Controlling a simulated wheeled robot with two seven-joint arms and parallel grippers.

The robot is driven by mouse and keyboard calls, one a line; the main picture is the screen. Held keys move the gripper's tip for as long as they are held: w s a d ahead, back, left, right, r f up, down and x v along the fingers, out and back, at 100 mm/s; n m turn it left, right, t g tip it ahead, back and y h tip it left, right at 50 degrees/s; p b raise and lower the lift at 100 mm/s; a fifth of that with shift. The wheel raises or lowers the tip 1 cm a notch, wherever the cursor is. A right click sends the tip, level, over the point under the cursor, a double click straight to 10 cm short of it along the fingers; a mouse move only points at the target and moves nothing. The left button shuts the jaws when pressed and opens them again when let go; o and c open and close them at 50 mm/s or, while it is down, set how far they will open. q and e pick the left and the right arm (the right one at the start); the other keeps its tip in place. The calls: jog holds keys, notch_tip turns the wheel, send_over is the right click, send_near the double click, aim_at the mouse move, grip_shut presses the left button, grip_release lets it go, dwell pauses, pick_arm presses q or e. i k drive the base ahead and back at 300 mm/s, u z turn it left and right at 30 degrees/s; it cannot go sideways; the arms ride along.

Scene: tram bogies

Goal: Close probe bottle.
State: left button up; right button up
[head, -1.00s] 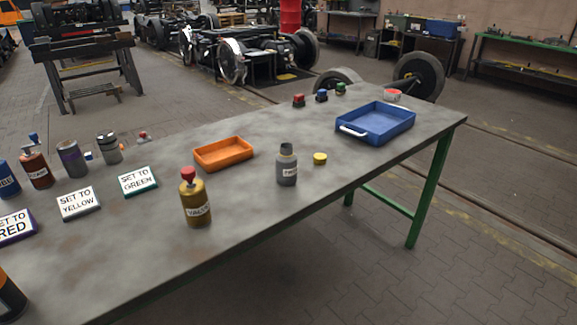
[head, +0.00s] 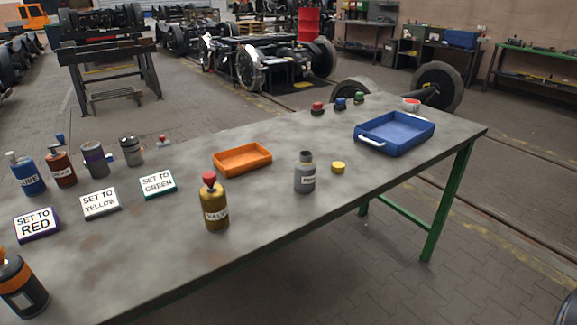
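A grey bottle (head: 305,174) with a white label stands upright on the table in the head view, right of the middle. The label is too small to read surely, but it looks like the probe bottle. Its neck is bare, with no cap on it. A yellow cap (head: 338,168) lies on the table just right of the bottle, apart from it. Neither of my grippers shows in the view.
A gold bottle with a red top (head: 214,203) stands front left of the grey bottle. An orange tray (head: 243,171) and a blue tray (head: 427,133) lie behind. Signs, including SET TO GREEN (head: 158,184), and several bottles fill the left. The table's front edge is near.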

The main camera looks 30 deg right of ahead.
aim_at(305, 168)
jog(key=u, duration=2.9)
jog(key=k, duration=1.5)
jog(key=z, duration=2.3)
